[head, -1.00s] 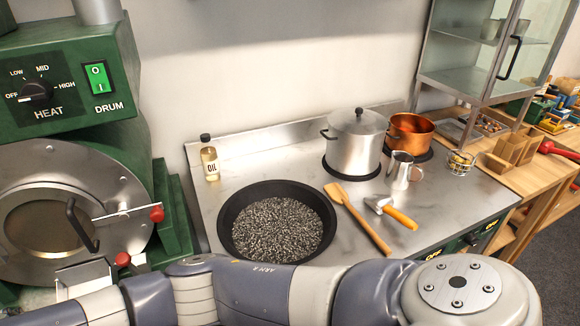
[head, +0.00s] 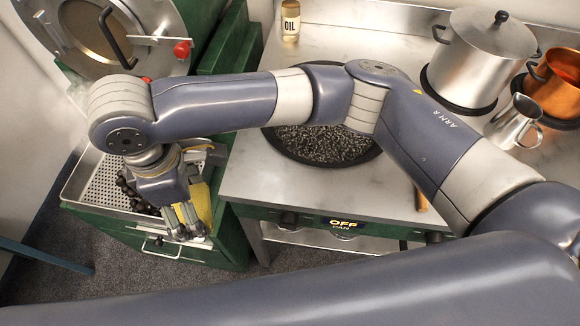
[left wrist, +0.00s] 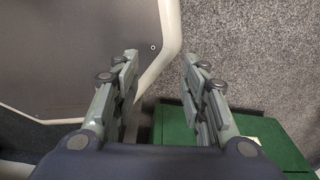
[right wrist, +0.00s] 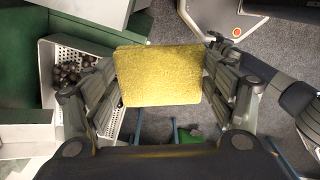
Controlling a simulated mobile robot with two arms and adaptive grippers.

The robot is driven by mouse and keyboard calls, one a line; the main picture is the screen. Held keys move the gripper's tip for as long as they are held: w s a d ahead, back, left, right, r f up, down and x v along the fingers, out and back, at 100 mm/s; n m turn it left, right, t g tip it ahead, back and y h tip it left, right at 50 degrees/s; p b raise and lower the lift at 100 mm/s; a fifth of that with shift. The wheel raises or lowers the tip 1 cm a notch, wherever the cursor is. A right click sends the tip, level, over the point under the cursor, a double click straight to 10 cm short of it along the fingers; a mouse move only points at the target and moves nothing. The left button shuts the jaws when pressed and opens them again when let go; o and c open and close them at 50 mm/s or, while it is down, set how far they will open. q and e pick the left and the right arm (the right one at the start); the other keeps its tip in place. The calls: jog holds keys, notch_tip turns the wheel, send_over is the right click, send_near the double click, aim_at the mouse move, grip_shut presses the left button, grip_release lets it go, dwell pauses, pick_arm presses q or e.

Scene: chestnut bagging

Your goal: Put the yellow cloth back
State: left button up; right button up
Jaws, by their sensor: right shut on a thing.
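The yellow cloth (right wrist: 160,75) is held between the fingers of my right gripper (head: 183,222). It looks like a flat, folded rectangle in the right wrist view. In the head view only a yellow strip of the cloth (head: 202,203) shows beside the fingers. My right gripper is shut on it, over or near the front right part of the perforated metal tray (head: 82,178); I cannot tell whether anything touches the tray. My left gripper (left wrist: 158,72) is open and empty, with grey carpet and a green surface beyond it.
Dark chestnuts lie in the tray, and also show in the right wrist view (right wrist: 68,74). The roaster door (head: 75,25) is behind. The black pan (head: 330,148) of dark grains is partly hidden by my right arm. A pot (head: 480,55) and a jug (head: 513,125) stand right.

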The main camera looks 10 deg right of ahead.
jog(key=w+d+p, duration=0.1)
jog(key=w+d, duration=0.3)
jog(key=d, duration=0.1)
jog(key=p, duration=0.1)
send_over(264, 173)
jog(key=s+a, duration=0.2)
jog(key=shift+w+f, duration=0.2)
jog(key=shift+f, duration=0.4)
jog(key=shift+w+d+f, duration=0.1)
jog(key=shift+w+d, duration=0.15)
jog(key=shift+d, duration=0.1)
jog(key=shift+w+d+p, duration=0.3)
jog(key=shift+d, duration=0.1)
jog(key=f, duration=0.3)
jog(key=shift+w+d+p, duration=0.15)
jog(key=shift+d+p, duration=0.15)
jog(key=shift+p, duration=0.05)
pick_arm(q)
jog(key=a+r, duration=0.2)
jog(key=r, duration=0.1)
jog(key=shift+a, duration=0.15)
pick_arm(e)
jog(key=shift+f, duration=0.35)
jog(key=o, duration=0.9)
jog(key=shift+f, duration=0.1)
